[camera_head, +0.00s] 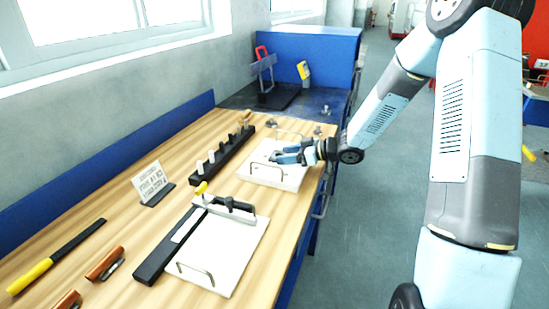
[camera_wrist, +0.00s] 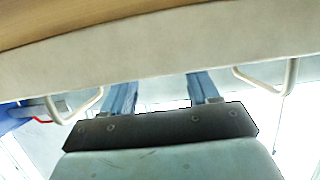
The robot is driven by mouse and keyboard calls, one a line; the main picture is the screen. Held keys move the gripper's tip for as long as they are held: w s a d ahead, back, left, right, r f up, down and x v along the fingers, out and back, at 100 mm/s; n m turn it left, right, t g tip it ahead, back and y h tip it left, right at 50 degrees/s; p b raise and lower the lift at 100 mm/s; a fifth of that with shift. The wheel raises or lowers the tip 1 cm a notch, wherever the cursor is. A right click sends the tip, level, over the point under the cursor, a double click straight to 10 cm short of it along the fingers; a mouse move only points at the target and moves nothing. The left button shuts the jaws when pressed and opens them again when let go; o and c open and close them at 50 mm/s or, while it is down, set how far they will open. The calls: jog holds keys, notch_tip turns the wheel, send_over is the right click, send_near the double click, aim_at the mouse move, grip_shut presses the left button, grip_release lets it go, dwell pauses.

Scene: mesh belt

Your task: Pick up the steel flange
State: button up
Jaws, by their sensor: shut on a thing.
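My gripper (camera_head: 277,156) is low over the far white tray (camera_head: 294,182), between its two wire handles. In the wrist view, its two blue fingers (camera_wrist: 160,92) stand apart beside the tray's pale surface (camera_wrist: 170,45). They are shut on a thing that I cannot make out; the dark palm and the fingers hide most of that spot. I cannot clearly identify the steel flange in either view. Small metal pieces (camera_head: 318,130) stand at the table's far end, too small to tell.
A black rack with several pale pegs (camera_head: 222,155), a small sign (camera_head: 152,184) and a yellow-handled tool (camera_head: 58,257) lie to the left.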

jog(key=shift+w+d+f, duration=0.15)
jog(key=shift+d, duration=0.15)
jog(key=shift+c, duration=0.2)
